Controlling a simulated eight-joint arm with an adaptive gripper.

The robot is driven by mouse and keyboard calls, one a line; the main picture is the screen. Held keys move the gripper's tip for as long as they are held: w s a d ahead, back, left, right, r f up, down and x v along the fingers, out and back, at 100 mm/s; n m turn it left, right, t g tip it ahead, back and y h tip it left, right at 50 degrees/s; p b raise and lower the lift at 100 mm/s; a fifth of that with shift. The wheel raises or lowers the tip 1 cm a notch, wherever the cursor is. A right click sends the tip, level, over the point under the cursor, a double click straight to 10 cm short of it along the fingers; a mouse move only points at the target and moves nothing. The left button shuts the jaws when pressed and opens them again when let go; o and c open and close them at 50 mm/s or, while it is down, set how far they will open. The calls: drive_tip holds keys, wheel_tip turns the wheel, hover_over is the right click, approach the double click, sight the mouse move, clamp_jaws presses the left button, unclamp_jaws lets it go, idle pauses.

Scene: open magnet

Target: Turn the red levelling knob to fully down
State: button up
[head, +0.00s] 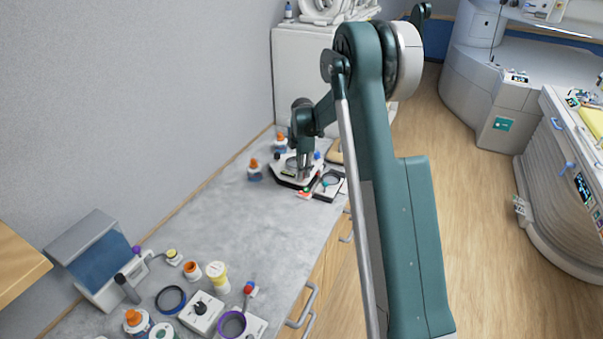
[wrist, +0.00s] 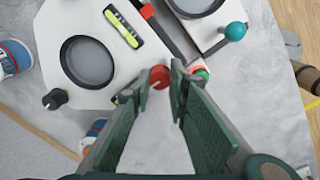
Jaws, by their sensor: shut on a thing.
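The red levelling knob (wrist: 160,77) sits at the edge of a white plate (wrist: 113,78) in the wrist view. My gripper (wrist: 162,84) has a green finger on either side of the knob and is shut on it. A pale mark shows on the knob's top. The plate carries a round dark-rimmed window (wrist: 88,62), a yellow-green bubble level (wrist: 121,28) and a black knob (wrist: 56,99). Another dark knob is partly hidden behind the left finger. In the head view my gripper (head: 304,168) is down at the plate (head: 284,172); the red knob is not clear there.
A second white plate with a teal ball knob (wrist: 235,31) lies close on the right. A red and green part (wrist: 200,72) is just beside the right finger. Orange-capped bottles (head: 255,170) stand left of the plate. The middle of the grey counter (head: 225,218) is clear.

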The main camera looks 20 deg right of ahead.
drive_tip(key=m+b, duration=0.2)
drive_tip(key=m, duration=0.2)
drive_tip(key=shift+f+m+b, duration=0.1)
drive_tip(key=shift+m+b, duration=0.2)
drive_tip(key=m+b, duration=0.1)
drive_tip(key=m, duration=0.3)
drive_tip(key=shift+b, duration=0.35)
drive_tip(key=m+b, duration=0.1)
drive_tip(key=m, duration=0.4)
drive_tip(key=m+b, duration=0.1)
drive_tip(key=m, duration=0.4)
drive_tip(key=m+b, duration=0.1)
drive_tip(key=m, duration=0.5)
drive_tip(key=shift+g, duration=0.3)
drive_tip(key=m, duration=0.4)
drive_tip(key=shift+b, duration=0.35)
drive_tip(key=m, duration=0.5)
drive_tip(key=shift+w, duration=0.1)
drive_tip(key=m, duration=0.5)
drive_tip(key=shift+b, duration=0.3)
drive_tip(key=shift+d, duration=0.1)
